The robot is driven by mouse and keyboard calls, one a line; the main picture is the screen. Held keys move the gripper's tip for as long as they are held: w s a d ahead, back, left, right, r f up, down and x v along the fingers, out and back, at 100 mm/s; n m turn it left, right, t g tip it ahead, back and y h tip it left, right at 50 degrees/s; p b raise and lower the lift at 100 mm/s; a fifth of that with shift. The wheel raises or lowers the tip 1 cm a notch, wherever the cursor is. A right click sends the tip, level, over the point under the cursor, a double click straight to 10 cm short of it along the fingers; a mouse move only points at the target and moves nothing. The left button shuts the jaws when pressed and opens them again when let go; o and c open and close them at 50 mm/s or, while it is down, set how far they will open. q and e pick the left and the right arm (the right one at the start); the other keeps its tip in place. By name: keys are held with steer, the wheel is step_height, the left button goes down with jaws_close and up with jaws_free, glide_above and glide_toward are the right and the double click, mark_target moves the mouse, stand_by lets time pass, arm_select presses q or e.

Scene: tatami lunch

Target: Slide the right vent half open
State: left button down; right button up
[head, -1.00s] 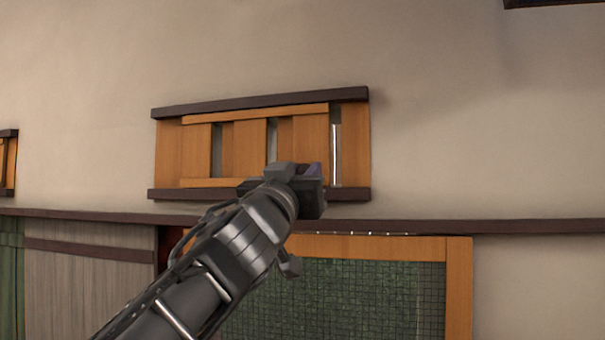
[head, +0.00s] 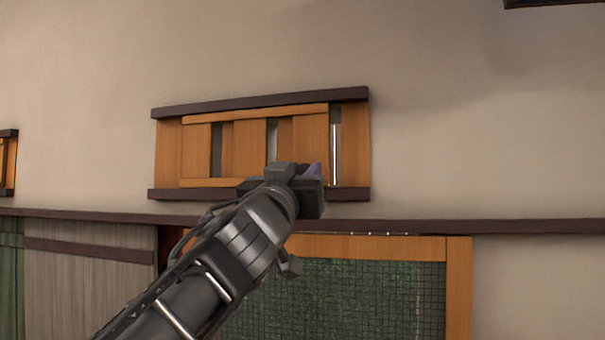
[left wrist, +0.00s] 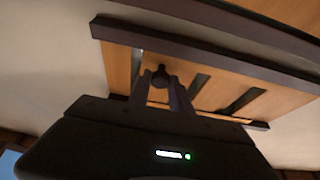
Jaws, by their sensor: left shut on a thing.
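The right vent (head: 245,148) is a wooden slatted panel between dark upper and lower rails, high on the wall in the head view. Narrow gaps show between its slats, with a pale strip near its right end. My left gripper (head: 300,175) is at the vent's lower right part. In the left wrist view the vent (left wrist: 215,85) fills the upper middle, and the fingers of my left gripper (left wrist: 162,85) are shut on a small dark round knob (left wrist: 159,74) on it. The head view hides the knob behind the gripper. My right gripper is not in view.
Part of another wooden vent (head: 8,160) shows at the far left. A dark ledge (head: 540,226) runs below the vent, above a wood-framed green mesh panel (head: 380,290). The wall to the right is bare.

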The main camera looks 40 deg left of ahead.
arm_select(q)
steer(key=shift+s+a+b, duration=0.1)
steer(key=shift+a+b, duration=0.2)
steer(key=shift+b, duration=0.15)
steer(key=c, duration=1.2)
jaws_free()
steer(key=b+v, duration=0.3)
steer(key=v, duration=0.5)
